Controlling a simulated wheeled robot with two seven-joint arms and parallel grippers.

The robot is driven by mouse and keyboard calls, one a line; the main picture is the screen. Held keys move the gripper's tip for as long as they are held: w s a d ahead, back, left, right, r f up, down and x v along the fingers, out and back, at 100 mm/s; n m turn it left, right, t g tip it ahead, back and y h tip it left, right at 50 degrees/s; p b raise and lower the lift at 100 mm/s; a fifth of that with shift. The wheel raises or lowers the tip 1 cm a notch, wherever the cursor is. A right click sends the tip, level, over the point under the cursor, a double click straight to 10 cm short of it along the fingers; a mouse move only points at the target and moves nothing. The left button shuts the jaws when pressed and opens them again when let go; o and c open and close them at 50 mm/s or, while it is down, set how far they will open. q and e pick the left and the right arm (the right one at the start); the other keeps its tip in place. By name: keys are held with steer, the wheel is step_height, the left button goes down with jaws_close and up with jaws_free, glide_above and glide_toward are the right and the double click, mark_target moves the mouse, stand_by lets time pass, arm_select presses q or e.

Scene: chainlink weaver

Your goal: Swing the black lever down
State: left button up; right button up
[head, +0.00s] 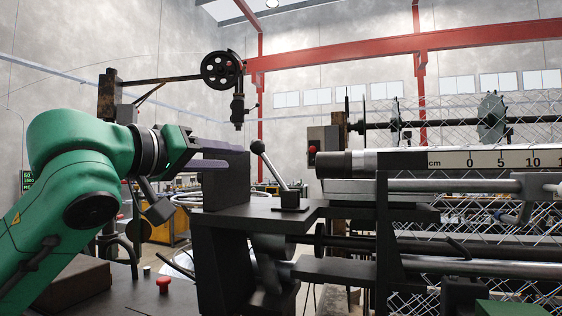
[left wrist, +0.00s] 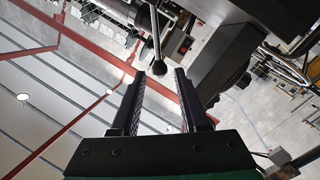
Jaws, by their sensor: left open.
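The black lever (head: 269,166) is a metal rod with a round black knob on top. It rises from a small black base on the dark machine table and leans up and left, towards my left gripper. My left gripper (head: 232,156) is open, its two dark fingers pointing right at about knob height, with the tips short of the knob. In the left wrist view the lever's knob (left wrist: 159,68) appears in the gap between the fingertips (left wrist: 160,74); nothing is held. My right gripper is not in view.
A dark upright block (head: 227,182) stands just under the left fingers. The machine table (head: 262,213) extends around the lever base. Right of the lever are a dark post (head: 383,225), a metal roller and a cm scale (head: 490,160). A red button (head: 163,283) sits at lower left.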

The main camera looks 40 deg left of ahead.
mark_target(262, 155)
arm_select(q)
steer(key=w+p, duration=0.2)
steer(key=w, duration=0.1)
steer(key=w+p, duration=0.2)
steer(key=w, duration=0.1)
steer(key=w+r+p, duration=0.1)
steer(key=w+p, duration=0.1)
steer(key=w, duration=0.1)
steer(key=shift+a+r, duration=0.1)
steer(key=shift+a, duration=0.3)
steer(key=w+p, duration=0.3)
steer(key=shift+a+f, duration=0.2)
steer(key=shift+f, duration=0.05)
steer(key=shift+s+f, duration=0.1)
jaws_close()
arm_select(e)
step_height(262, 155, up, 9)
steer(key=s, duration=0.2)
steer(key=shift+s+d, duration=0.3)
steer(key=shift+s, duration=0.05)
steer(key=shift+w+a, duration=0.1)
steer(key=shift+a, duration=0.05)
